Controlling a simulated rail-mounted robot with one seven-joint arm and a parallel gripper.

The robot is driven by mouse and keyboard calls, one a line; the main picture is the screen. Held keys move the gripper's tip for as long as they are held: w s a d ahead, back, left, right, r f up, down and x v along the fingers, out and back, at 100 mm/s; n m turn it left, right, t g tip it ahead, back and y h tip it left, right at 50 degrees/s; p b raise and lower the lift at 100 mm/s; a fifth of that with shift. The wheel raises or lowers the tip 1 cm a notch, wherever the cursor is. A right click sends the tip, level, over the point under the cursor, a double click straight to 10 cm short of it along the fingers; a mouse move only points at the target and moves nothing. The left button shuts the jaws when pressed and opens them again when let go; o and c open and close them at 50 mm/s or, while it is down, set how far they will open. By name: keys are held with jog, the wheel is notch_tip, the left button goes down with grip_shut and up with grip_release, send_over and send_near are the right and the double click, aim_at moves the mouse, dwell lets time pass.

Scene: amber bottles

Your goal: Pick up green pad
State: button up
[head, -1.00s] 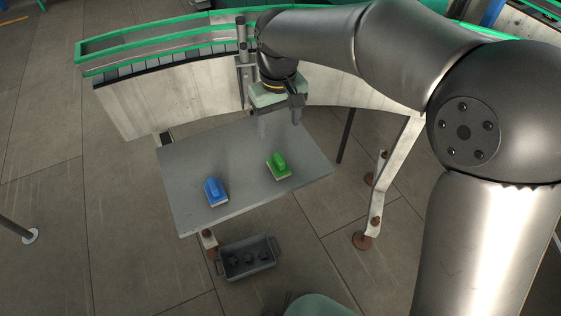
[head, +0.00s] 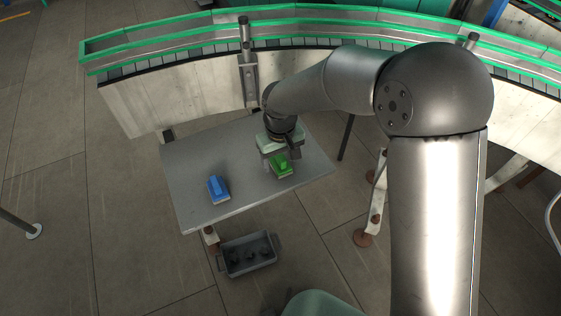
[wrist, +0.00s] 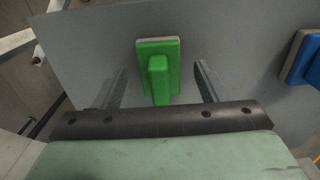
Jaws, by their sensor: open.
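The green pad (head: 281,166) lies on the grey table, its upright grip on top and a pale base below. In the wrist view the green pad (wrist: 158,66) sits ahead of and between my fingers, with its grip pointing toward the gripper body. My gripper (head: 279,152) is over the pad in the head view, hiding its far part. In the wrist view my gripper (wrist: 160,82) is open, one finger on each side of the pad's grip, with a gap on both sides. I cannot tell how far the fingertips are above the table.
A blue pad (head: 218,189) lies on the grey table (head: 190,160) to the left; it also shows at the right edge of the wrist view (wrist: 304,60). A grey bin (head: 248,256) stands below the table's front edge. A curved conveyor (head: 180,88) runs behind the table.

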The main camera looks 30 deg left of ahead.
jog(key=shift+f, duration=0.15)
jog(key=c, duration=1.1)
